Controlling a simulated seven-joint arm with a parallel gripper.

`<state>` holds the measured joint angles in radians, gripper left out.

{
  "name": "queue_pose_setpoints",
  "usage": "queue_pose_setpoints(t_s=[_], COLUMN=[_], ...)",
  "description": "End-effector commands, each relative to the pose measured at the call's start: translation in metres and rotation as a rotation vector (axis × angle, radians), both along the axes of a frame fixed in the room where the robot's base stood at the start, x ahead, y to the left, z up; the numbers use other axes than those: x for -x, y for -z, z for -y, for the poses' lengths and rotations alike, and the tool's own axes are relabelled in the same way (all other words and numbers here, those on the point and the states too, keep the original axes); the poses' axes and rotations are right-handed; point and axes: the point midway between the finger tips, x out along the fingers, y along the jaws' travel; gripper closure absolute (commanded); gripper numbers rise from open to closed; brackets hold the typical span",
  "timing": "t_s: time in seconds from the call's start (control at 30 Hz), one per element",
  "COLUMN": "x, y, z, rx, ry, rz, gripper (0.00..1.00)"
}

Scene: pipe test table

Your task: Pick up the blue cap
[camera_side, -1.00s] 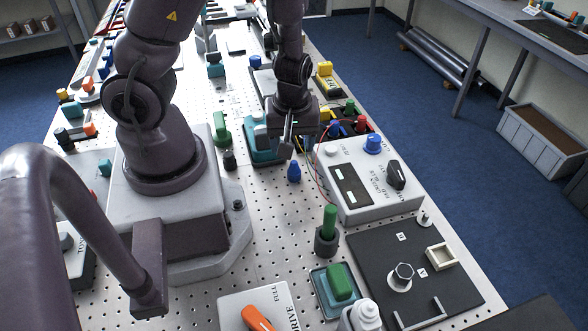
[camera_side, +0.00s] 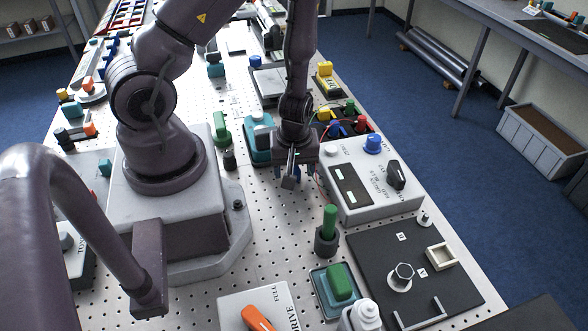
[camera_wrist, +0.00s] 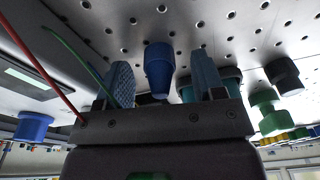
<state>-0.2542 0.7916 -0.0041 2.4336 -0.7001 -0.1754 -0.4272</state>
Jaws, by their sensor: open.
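The blue cap (camera_wrist: 159,66) stands on the perforated table top. In the wrist view it sits between the two fingers of my gripper (camera_wrist: 163,74), with a gap on each side. The fingers are open and do not appear to touch it. In the side view my gripper (camera_side: 291,178) is low over the table, left of the grey control box, and hides most or all of the cap.
The grey control box (camera_side: 350,205) with a blue knob (camera_side: 373,144) stands close on the right. A green peg in a dark holder (camera_side: 326,240) stands nearer the camera. A teal fixture (camera_side: 257,147) is behind my gripper. Red and green wires (camera_wrist: 50,75) run close by.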

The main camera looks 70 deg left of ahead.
Motion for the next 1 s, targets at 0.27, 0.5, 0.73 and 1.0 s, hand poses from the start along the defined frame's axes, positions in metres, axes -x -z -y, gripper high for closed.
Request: queue_pose_setpoints(t_s=[0.27, 0.5, 0.73, 1.0], x=[-0.0006, -0.0005, -0.0004, -0.0008], y=[0.0068, 0.0065, 0.0065, 0.0004], z=[-0.0005, -0.0006, -0.0006, -0.0012], rx=[0.000, 0.000, 0.000, -0.002], ry=[-0.001, -0.001, -0.001, 0.000], rz=[0.002, 0.002, 0.002, 0.002], gripper=[0.37, 0.77, 0.90, 0.90])
